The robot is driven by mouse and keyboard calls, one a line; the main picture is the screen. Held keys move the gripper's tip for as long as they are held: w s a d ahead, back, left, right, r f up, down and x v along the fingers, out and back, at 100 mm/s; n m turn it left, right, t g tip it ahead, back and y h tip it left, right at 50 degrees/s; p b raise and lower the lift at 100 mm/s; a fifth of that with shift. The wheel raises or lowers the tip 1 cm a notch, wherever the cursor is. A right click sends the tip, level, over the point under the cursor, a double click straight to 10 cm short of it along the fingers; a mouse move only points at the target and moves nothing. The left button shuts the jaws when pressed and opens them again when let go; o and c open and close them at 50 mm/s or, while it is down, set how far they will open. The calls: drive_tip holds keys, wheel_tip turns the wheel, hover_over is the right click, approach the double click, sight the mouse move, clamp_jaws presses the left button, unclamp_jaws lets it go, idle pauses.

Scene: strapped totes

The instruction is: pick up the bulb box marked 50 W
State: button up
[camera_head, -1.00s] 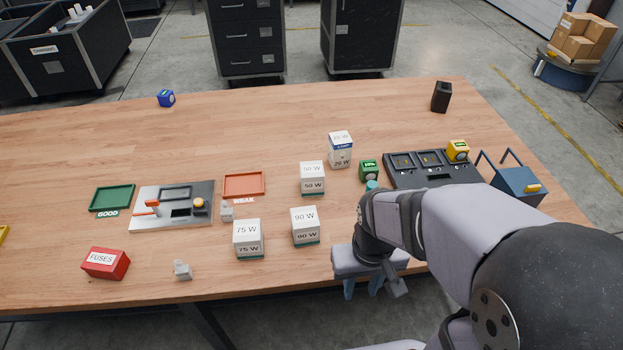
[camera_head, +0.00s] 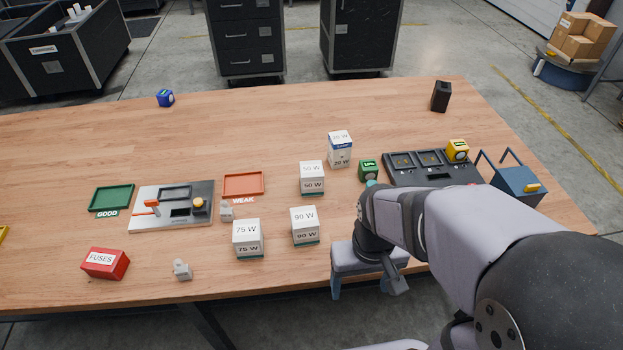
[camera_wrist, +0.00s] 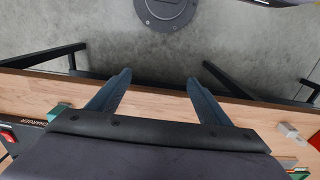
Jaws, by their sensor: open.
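The bulb box marked 50 W (camera_head: 312,178) is white with a teal band at its base. It stands upright mid-table in the head view, left of my arm. My gripper (camera_head: 352,290) is at the table's front edge, in front and to the right of the box, apart from it. In the wrist view my gripper (camera_wrist: 156,82) has its two fingers spread wide with nothing between them, over the table edge and floor. I cannot make out the 50 W box in the wrist view.
Nearby boxes are the 20 W box (camera_head: 340,149), the 90 W box (camera_head: 305,226) and the 75 W box (camera_head: 247,239). A green cube (camera_head: 368,171) stands right of the 50 W box. A black charger (camera_head: 430,168) lies further right. The table's back middle is clear.

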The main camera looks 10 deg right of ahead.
wheel_tip(320, 180, up, 7)
drive_tip(key=t, duration=1.3)
approach(312, 171)
wheel_tip(312, 171, up, 4)
drive_tip(key=w, duration=0.1)
drive_tip(key=shift+t, duration=0.3)
drive_tip(key=shift+w+a+f+p, duration=0.1)
drive_tip(key=shift+w+f, duration=0.35)
drive_tip(key=shift+f, duration=0.5)
drive_tip(key=shift+w+f+p, duration=0.15)
drive_tip(key=shift+w+f, duration=0.25)
drive_tip(key=shift+f, duration=0.55)
drive_tip(key=shift+w+a+f+p, duration=0.1)
drive_tip(key=shift+w+f, duration=0.35)
drive_tip(key=shift+f, duration=0.45)
drive_tip(key=shift+f+p+x, duration=0.15)
drive_tip(key=shift+p+x, duration=0.45)
drive_tip(key=shift+x, duration=0.7)
drive_tip(key=shift+f+p+x, duration=0.1)
drive_tip(key=shift+p+x, duration=0.45)
drive_tip(key=shift+x, duration=0.7)
drive_tip(key=shift+s+d, duration=0.1)
drive_tip(key=shift+d, duration=0.05)
drive_tip(key=shift+c, duration=0.4)
